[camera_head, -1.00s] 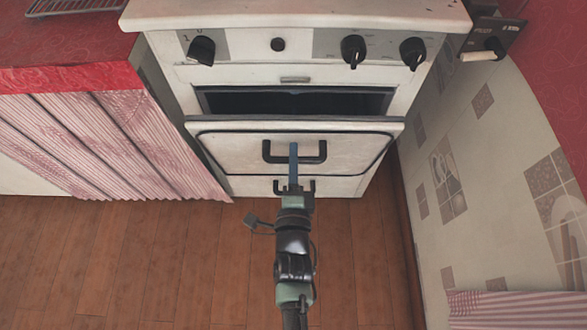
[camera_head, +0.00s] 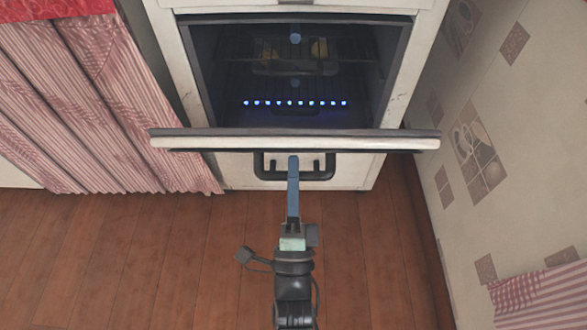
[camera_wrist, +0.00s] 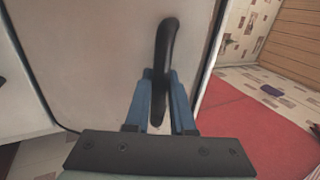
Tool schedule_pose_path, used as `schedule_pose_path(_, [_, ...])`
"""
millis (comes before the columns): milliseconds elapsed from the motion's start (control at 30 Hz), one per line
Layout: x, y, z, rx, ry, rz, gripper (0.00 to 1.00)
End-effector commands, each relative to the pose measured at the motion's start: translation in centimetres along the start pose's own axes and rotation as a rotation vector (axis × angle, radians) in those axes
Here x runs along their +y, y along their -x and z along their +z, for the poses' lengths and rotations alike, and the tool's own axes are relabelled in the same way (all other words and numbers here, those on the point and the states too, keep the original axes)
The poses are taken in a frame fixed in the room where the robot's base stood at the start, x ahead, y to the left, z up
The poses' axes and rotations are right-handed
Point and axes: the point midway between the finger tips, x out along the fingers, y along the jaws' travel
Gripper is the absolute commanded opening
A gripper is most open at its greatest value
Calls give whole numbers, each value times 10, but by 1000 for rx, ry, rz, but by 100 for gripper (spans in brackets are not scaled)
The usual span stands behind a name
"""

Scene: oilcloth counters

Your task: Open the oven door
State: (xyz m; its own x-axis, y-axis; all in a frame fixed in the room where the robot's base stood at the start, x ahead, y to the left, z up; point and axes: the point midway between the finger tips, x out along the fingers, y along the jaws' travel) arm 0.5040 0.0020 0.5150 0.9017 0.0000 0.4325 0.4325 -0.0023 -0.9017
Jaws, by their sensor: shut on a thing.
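The white oven door (camera_head: 295,142) is swung down and outward, and in the head view I see mostly its top edge. The oven cavity (camera_head: 290,75) shows open above it, with a rack and a row of small blue lights inside. The black door handle (camera_head: 265,168) is on the door's outer face. My gripper (camera_head: 293,165) is at the middle of the handle. In the wrist view its two blue fingers (camera_wrist: 160,95) are shut on the black handle bar (camera_wrist: 166,50), one on each side.
A striped pink curtain (camera_head: 85,100) hangs at the left of the oven. A tiled wall (camera_head: 500,130) stands close on the right. The wooden floor (camera_head: 160,260) in front is clear.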

Motion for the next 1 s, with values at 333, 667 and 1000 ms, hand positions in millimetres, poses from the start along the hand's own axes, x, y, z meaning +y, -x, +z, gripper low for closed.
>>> schedule_pose_path(333, [18,32,0,1,0,-26,0])
schedule_pose_path(667, [22,40,0,1,-1,-25,0])
schedule_pose_path(1000, [22,40,0,1,0,-23,0])
